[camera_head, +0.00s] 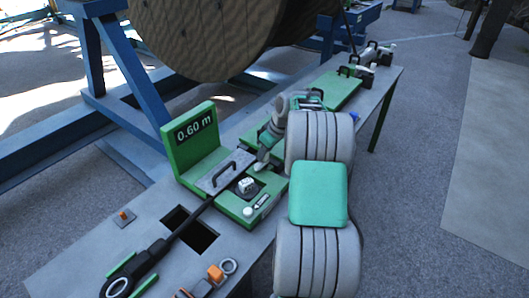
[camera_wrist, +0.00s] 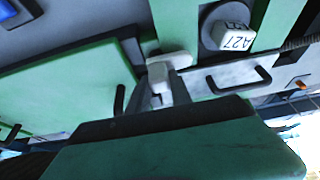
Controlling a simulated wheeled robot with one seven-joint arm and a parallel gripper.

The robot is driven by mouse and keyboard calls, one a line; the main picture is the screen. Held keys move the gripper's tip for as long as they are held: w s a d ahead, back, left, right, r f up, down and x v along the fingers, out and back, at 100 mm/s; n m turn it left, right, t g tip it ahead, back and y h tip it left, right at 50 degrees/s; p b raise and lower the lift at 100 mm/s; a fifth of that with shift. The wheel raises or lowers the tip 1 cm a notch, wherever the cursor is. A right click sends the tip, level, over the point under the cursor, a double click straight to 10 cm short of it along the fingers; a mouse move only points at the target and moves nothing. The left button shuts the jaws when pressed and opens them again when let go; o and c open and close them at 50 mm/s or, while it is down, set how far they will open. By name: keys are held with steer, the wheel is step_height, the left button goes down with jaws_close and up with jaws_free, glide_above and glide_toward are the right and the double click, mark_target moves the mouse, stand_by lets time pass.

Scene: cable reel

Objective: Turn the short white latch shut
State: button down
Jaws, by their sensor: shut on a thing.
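The short white latch (camera_wrist: 178,60) shows in the wrist view as a small pale piece on the bench, next to a green strip. My gripper (camera_wrist: 160,86) is shut on it, and its pale fingertips cover part of it. In the head view my gripper (camera_head: 263,163) reaches down beside the grey plate with a black handle (camera_head: 222,172); the held latch is mostly hidden there. I cannot tell the latch's exact angle. Another white lever (camera_head: 261,202) lies on the green block nearer the front.
A green stand reading 0.60 m (camera_head: 192,140) rises behind the plate. A black cable (camera_head: 185,226) runs from the plate over a dark square opening. A wooden reel (camera_head: 205,35) on a blue frame stands behind. More handled fixtures (camera_head: 350,72) occupy the bench's far end.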

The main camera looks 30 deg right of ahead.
steer(key=m+h+b, duration=0.1)
steer(key=m+b, duration=0.1)
steer(key=m, duration=0.2)
steer(key=shift+h, duration=0.3)
steer(key=m+h+b, duration=0.1)
steer(key=m, duration=0.1)
steer(key=m+b, duration=0.1)
steer(key=m, duration=0.2)
steer(key=shift+h, duration=0.4)
steer(key=m+g+h, duration=0.1)
steer(key=m, duration=0.3)
steer(key=shift+w+m, duration=0.1)
steer(key=shift+m, duration=0.2)
steer(key=shift+r+m+g+h, duration=0.1)
steer(key=shift+m+g+h, duration=0.3)
steer(key=shift+m, duration=0.7)
steer(key=shift+m+g+h, duration=0.3)
steer(key=shift+m+g, duration=0.1)
steer(key=shift+m, duration=0.7)
steer(key=c, duration=1.2)
jaws_free()
steer(key=shift+o, duration=0.2)
